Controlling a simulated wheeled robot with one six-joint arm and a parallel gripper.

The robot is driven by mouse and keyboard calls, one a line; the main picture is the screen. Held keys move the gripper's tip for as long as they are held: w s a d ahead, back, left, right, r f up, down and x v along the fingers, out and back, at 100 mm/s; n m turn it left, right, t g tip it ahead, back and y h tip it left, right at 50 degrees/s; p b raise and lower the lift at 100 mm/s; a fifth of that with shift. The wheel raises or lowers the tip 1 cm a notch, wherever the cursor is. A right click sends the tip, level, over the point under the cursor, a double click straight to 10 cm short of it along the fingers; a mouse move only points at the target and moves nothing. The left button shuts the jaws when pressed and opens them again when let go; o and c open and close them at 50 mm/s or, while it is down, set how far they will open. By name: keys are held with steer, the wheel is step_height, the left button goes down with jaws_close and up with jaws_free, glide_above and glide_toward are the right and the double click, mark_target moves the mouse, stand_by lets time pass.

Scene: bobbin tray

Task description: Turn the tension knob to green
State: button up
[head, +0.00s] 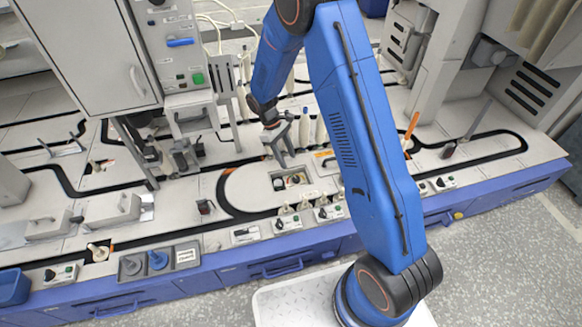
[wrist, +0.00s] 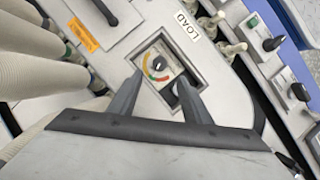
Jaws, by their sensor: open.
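The tension knob (wrist: 157,63) is a small dark knob on a light dial plate with a coloured arc of green, yellow and red. It sits in a square recess with a pale frame, seen between and just beyond my fingertips in the wrist view. Which colour the knob points at is too small to tell. My gripper (wrist: 160,82) is open and empty, its two fingers either side of the recess. In the head view my gripper (head: 279,160) is above the recess (head: 290,181), pointing down. Part of the recess near the right finger is hidden.
A LOAD label (wrist: 188,25) lies beside the recess. Pale bobbins (wrist: 30,70) stand close on the left. Small pegs (wrist: 232,50) and a control box with a dark knob (wrist: 271,44) are on the right. A black track loops around the bench.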

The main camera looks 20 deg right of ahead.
steer(key=v, duration=0.7)
steer(key=shift+r, duration=0.2)
steer(key=shift+w, duration=0.1)
steer(key=s+d+r+m+t+y, duration=0.1)
steer(key=s+d+r, duration=0.2)
steer(key=s+r, duration=0.35)
steer(key=s+d+r+m+t, duration=0.1)
steer(key=s+d+r+m, duration=0.15)
steer(key=r, duration=0.65)
steer(key=s+d+r+m+t+y, duration=0.1)
steer(key=s+d+r, duration=0.1)
steer(key=s+r, duration=0.4)
steer(key=s+d+r+m+t, duration=0.1)
steer(key=s+r, duration=0.1)
steer(key=s, duration=0.5)
steer(key=s+d+r+m+t, duration=0.1)
steer(key=s+d+r+t, duration=0.1)
steer(key=s, duration=0.5)
steer(key=s+d+r+m+t+y, duration=0.1)
steer(key=s+r+m+t, duration=0.1)
steer(key=s, duration=0.6)
steer(key=shift+d+r, duration=0.2)
steer(key=shift+r, duration=0.7)
